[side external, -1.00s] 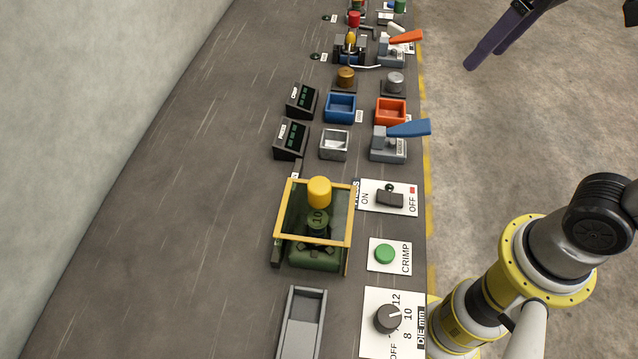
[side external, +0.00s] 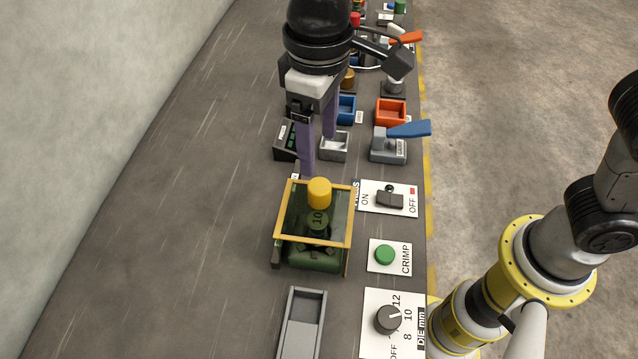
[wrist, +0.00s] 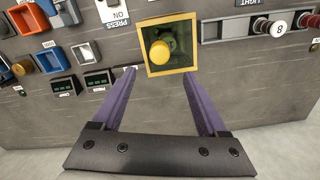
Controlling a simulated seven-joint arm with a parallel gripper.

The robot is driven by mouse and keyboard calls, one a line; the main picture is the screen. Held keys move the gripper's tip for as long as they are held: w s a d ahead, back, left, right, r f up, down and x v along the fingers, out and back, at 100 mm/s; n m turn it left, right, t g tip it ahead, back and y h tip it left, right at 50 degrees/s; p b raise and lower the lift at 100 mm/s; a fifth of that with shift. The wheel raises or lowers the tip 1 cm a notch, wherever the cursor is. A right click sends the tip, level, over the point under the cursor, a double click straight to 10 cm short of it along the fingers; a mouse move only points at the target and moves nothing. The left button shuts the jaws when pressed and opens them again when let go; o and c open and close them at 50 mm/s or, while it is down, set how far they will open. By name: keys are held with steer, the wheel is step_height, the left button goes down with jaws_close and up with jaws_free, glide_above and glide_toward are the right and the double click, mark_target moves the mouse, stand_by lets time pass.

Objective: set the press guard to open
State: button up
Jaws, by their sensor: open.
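The press guard (side external: 281,239) is a yellow frame with a dark see-through panel over the green press (side external: 318,258). It appears lowered over the press, and a yellow knob (side external: 319,191) shows at its top edge. My gripper (side external: 317,155) hangs at the far side of the guard, fingers pointing down. Its two purple fingers are apart with nothing between them. In the wrist view the guard (wrist: 148,58) with its yellow knob (wrist: 160,51) lies ahead, between and beyond the fingertips (wrist: 160,72). I see no contact with the guard.
An ON/OFF switch plate (side external: 400,207), a green CRIMP button (side external: 385,253) and a die dial (side external: 388,318) line the right side. A grey tray (side external: 291,335) sits in front. A blue lever (side external: 408,129) and an orange bin (side external: 391,107) stand behind. The left bench is clear.

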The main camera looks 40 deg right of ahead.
mark_target(319, 185)
step_height(319, 185, down, 11)
steer(key=shift+f, duration=0.1)
stand_by(0.3)
jaws_close()
stand_by(1.4)
